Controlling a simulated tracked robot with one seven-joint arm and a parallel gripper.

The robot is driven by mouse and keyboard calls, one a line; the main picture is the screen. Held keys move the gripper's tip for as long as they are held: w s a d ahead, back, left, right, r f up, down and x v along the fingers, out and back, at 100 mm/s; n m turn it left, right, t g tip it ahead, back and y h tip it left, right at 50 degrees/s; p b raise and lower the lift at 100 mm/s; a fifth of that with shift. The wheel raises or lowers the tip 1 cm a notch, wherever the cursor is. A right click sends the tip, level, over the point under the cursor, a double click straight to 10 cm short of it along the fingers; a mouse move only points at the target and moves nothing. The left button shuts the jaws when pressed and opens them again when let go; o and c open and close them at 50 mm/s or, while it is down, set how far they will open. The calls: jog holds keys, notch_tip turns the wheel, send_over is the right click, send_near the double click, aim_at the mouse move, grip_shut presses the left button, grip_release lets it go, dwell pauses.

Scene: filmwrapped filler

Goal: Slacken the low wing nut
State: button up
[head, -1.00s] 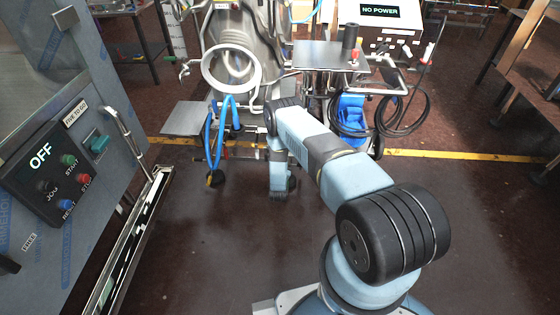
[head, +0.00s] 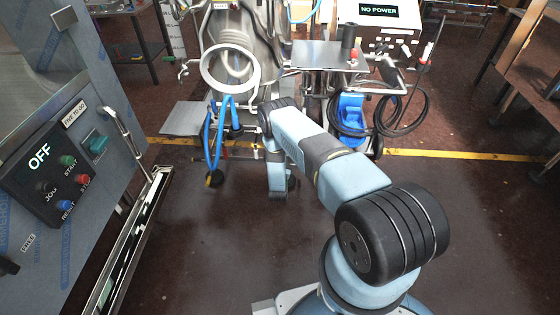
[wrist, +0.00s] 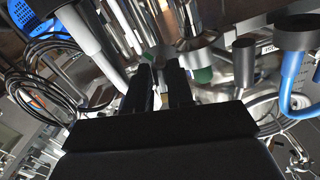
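My gripper (wrist: 159,78) shows in the wrist view as two black fingers a small distance apart. No object is clearly held between them. The fingertips point toward metal tubes (wrist: 194,20) and a green piece (wrist: 203,75) just beyond the right finger. I cannot make out the low wing nut with certainty among these parts. In the head view, my arm reaches to the lower front of the steel filling machine (head: 277,45). My gripper is hidden there behind my own arm.
A blue hose (head: 209,140) hangs left of my arm. Black cable coils (head: 403,112) and a blue item (head: 350,112) are to the right. A control cabinet (head: 100,190) reading OFF stands at left. The display box (head: 379,12) reads NO POWER. Open floor (head: 220,250) lies in front.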

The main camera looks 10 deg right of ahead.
jog(key=shift+o, duration=1.4)
jog(key=shift+w+r, duration=0.25)
jog(key=shift+w, duration=0.1)
jog(key=shift+s, duration=0.1)
jog(key=shift+s+a+f, duration=0.1)
jog(key=shift+a+f, duration=0.05)
jog(key=shift+v, duration=6.8)
